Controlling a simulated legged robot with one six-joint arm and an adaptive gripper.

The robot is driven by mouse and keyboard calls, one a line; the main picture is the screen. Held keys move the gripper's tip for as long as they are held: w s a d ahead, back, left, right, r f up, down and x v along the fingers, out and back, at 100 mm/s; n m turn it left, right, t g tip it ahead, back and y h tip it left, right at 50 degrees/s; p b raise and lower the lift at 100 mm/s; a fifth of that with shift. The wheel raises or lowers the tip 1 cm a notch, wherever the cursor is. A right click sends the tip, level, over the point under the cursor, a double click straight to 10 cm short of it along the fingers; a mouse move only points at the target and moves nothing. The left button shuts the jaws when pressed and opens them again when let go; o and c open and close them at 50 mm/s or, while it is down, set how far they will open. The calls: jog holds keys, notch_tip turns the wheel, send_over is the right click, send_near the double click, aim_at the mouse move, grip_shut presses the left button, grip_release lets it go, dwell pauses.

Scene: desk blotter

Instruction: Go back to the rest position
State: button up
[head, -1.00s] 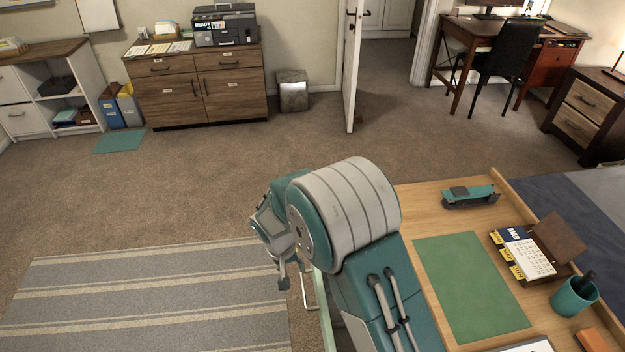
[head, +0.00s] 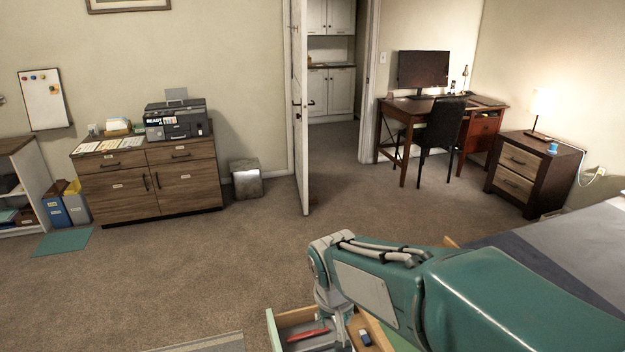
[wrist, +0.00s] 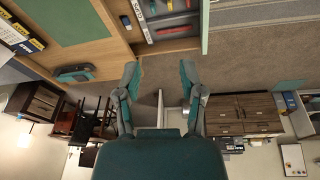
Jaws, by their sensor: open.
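My gripper (wrist: 160,80) shows in the wrist view with its two teal fingers spread apart and nothing between them. In the head view my arm reaches in from the lower right, and its wrist end hangs over an open drawer (head: 283,318); the fingertips cannot be made out there. The drawer also shows in the wrist view (wrist: 205,28), with red items inside, beyond the fingers. The green blotter (wrist: 70,18) lies on the wooden desk (wrist: 108,52) in the wrist view. My arm hides most of the desk in the head view.
A teal tape dispenser (wrist: 76,73) and a calendar (wrist: 18,36) are on the desk. A wooden cabinet (head: 150,182) with a printer (head: 176,122), an open door (head: 301,110) and a dark chair (head: 441,130) stand farther off. Carpet (head: 200,265) between is clear.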

jog(key=s+d+r+t, duration=0.1)
jog(key=s+d+r, duration=0.3)
jog(key=s, duration=0.3)
jog(key=s+d+r+m+t, duration=0.1)
jog(key=s+d+r+t, duration=0.1)
jog(key=s+d+r, duration=0.2)
jog(key=s+d, duration=0.3)
jog(key=s, duration=0.1)
jog(key=shift+s+d+m, duration=0.15)
jog(key=shift+d+m, duration=0.05)
jog(key=shift+m, duration=0.1)
